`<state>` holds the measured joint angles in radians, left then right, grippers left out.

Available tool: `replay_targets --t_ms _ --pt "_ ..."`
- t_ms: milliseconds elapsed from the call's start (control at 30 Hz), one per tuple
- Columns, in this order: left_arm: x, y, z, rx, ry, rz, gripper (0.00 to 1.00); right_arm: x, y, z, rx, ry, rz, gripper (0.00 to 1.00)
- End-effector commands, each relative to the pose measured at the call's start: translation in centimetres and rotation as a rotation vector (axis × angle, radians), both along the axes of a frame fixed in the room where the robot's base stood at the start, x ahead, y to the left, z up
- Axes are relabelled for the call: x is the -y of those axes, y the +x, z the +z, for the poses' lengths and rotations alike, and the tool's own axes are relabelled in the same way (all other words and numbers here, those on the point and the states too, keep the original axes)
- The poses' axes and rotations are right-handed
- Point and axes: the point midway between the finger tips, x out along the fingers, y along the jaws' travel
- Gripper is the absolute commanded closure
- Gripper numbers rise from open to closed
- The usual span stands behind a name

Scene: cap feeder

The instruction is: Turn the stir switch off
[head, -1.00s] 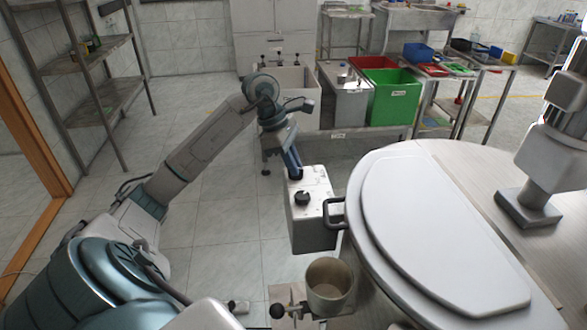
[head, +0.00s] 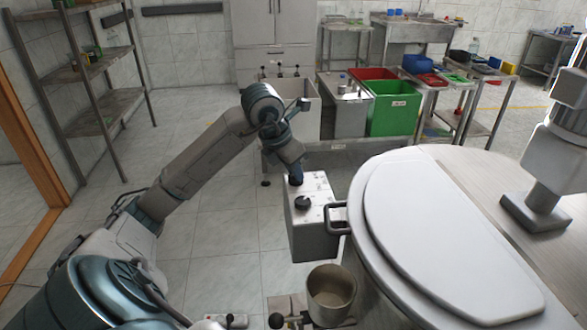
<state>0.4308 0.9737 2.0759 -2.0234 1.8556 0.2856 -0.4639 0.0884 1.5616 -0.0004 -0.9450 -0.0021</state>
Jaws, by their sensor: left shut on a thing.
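A grey control box (head: 315,240) with a pale top panel stands at the left side of the big round vessel. A black round knob (head: 302,203) sits on the front part of the panel. My left gripper (head: 295,179) points down at the panel's back left corner, behind that knob. It is shut on a small dark switch there, which I take for the stir switch; the fingers mostly hide it, so its setting cannot be read. My right gripper is out of view.
The vessel's pale lid (head: 440,230) and its black handle (head: 337,218) lie right of the box. A round metal cup (head: 331,295) stands in front of it. Green bin (head: 393,108) and red bin (head: 372,73) are further back. Tiled floor left is open.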

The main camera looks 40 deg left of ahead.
Motion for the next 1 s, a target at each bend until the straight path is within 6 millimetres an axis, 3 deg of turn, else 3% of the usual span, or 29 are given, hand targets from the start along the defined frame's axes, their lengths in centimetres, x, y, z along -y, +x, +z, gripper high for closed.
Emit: replay_targets --t_ms 400,1000 --pt "0.2 0.0 0.1 0.0 -0.001 0.248 1.0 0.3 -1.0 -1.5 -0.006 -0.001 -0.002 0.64" --pt "0.2 0.0 0.0 -0.001 -0.001 0.309 1.0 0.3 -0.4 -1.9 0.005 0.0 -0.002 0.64"
